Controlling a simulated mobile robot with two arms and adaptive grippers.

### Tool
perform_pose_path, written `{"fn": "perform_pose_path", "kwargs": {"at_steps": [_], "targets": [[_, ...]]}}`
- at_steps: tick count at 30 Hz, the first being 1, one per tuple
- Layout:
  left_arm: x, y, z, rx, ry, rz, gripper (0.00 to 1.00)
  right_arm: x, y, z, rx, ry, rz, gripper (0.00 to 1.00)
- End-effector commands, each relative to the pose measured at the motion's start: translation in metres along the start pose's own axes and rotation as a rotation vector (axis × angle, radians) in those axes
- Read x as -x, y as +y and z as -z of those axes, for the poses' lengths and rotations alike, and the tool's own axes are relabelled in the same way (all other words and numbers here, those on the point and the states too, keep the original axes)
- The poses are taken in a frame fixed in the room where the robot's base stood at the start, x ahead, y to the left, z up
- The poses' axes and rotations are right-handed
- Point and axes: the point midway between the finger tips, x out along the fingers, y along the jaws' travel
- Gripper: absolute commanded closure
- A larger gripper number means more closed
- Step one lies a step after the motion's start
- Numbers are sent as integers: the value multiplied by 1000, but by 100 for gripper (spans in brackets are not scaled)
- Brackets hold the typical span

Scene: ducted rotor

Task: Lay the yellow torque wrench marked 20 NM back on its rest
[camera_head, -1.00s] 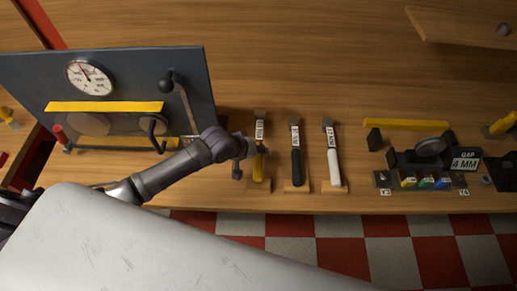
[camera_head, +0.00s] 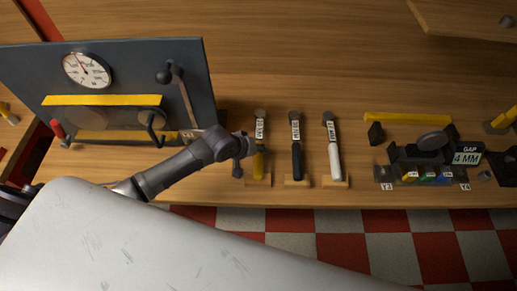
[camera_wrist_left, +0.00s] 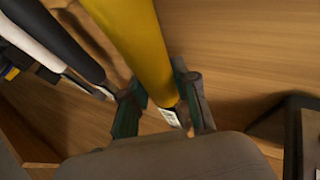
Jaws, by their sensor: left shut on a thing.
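The yellow torque wrench (camera_head: 259,163) is on the bench side of the head view, its grey head pointing away and a white label on its shaft. The label is too small to read surely. My left gripper (camera_head: 246,156) is at the wrench, shut on it. In the left wrist view the yellow handle (camera_wrist_left: 135,38) runs between the fingers of my left gripper (camera_wrist_left: 163,98). A wooden rest (camera_head: 258,183) shows at the handle's near end; I cannot tell whether the wrench touches it. My right gripper is not in view.
A black-handled wrench (camera_head: 296,158) and a white-handled wrench (camera_head: 335,160) lie close to the right on their own rests. A dark panel with a gauge (camera_head: 86,70) stands left. A gap fixture (camera_head: 425,160) sits further right. The bench behind the wrenches is clear.

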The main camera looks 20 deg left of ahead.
Motion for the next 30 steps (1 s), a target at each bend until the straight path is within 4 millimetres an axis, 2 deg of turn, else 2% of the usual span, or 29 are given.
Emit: {"fn": "perform_pose_path", "kwargs": {"at_steps": [6,7,12,23,26,30], "targets": [[0,1,1,0,3,-3,100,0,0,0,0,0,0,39],[0,1,1,0,3,-3,69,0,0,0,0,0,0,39],[0,0,1,0,2,-2,42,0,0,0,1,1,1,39],[3,-1,-1,1,-1,1,42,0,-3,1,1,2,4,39],[14,-2,0,0,0,1,42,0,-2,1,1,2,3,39],[42,-1,0,-1,2,-1,42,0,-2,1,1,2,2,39]]}}
